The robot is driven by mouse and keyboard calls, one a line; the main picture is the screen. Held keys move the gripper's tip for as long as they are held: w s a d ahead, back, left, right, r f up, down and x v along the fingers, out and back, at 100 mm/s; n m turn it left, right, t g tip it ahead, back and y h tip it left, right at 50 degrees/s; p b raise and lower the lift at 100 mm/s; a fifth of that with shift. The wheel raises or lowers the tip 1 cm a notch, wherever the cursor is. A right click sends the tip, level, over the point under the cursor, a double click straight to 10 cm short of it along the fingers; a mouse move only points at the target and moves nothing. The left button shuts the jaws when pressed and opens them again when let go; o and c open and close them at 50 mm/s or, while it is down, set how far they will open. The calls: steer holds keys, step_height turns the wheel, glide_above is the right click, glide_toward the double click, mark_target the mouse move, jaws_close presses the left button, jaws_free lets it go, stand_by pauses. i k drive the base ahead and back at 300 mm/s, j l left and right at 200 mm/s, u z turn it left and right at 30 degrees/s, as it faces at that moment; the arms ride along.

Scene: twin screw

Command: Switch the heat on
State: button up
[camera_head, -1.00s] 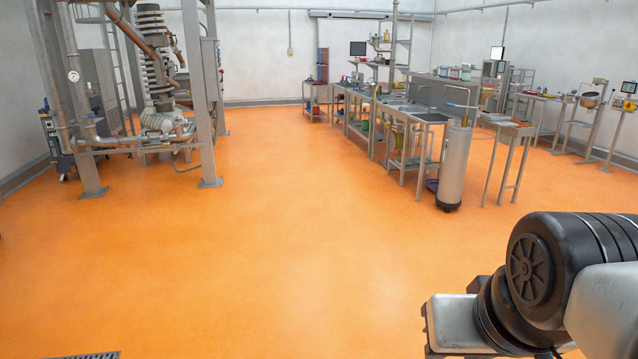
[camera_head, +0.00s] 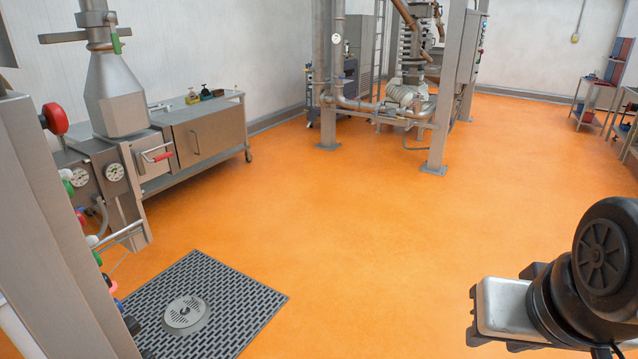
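No switch marked for heat can be made out. A grey cabinet or post (camera_head: 55,230) stands close at the left edge, seen from its side. A large red knob (camera_head: 54,119) and several red, green, white and blue buttons (camera_head: 80,216) stick out from its far face, whose front is hidden. A tall steel column (camera_head: 463,85) farther back carries small coloured buttons or lights (camera_head: 483,35), too small to read. Part of my arm shows at the lower right, over the floor and far from both panels. My gripper's fingers are not visible.
A steel machine with a hopper (camera_head: 115,95) and two gauges (camera_head: 115,172) stands at the left, beside a wheeled cabinet (camera_head: 210,135). A floor grate (camera_head: 235,290) lies in front. A pipe frame (camera_head: 328,75) stands behind. The orange floor (camera_head: 370,240) in the middle is clear.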

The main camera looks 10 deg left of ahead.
mark_target(133, 324)
steer(key=i+u, duration=0.2)
steer(key=u, duration=0.2)
steer(key=i+u, duration=0.15)
steer(key=u, duration=0.25)
steer(key=i+l+u, duration=0.15)
steer(key=u, duration=0.25)
steer(key=i+l+u, duration=0.15)
steer(key=u, duration=0.25)
steer(key=i+l+u, duration=0.1)
steer(key=u, duration=0.4)
steer(key=i+l+u, duration=0.2)
steer(key=u, duration=0.3)
steer(key=i+l+u, duration=0.15)
steer(key=u, duration=0.35)
steer(key=k+l+u, duration=0.3)
steer(key=l, duration=0.2)
steer(key=i+l+z, duration=0.1)
steer(key=i+z, duration=0.5)
steer(key=z, duration=0.25)
